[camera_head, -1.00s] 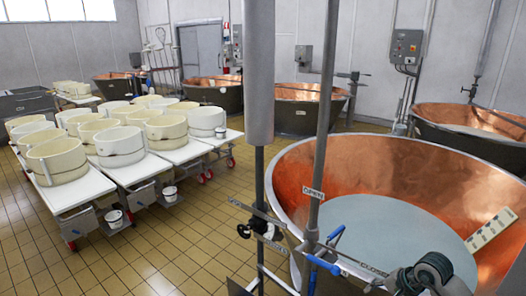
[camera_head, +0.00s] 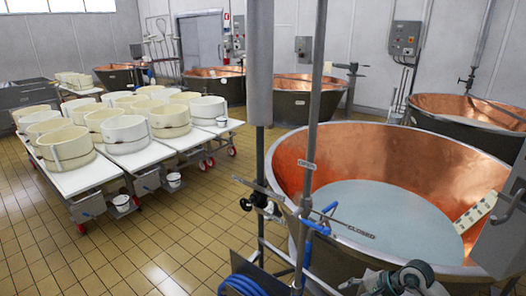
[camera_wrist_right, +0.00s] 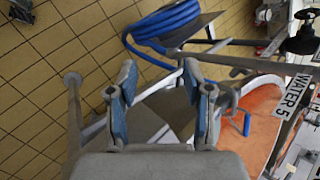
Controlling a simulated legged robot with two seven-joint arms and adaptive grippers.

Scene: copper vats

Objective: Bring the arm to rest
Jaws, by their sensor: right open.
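My right gripper (camera_wrist_right: 160,85) shows in the right wrist view with its two blue-padded fingers spread apart and nothing between them. Behind the fingers are a grey metal frame and a coil of blue hose (camera_wrist_right: 165,25). I cannot tell whether the fingers touch any of it. In the head view a grey block at the right edge, which looks like part of my right arm, hangs over the rim of the copper vat (camera_head: 390,150). The right gripper itself cannot be made out there. My left gripper is in neither view.
The vat holds pale liquid (camera_head: 380,210). A grey post (camera_head: 310,150) with blue-handled valves stands before it. Carts with white moulds (camera_head: 125,130) are at left. Tiled floor (camera_head: 160,240) between is clear. The wrist view shows a "WATER 5" label (camera_wrist_right: 293,105).

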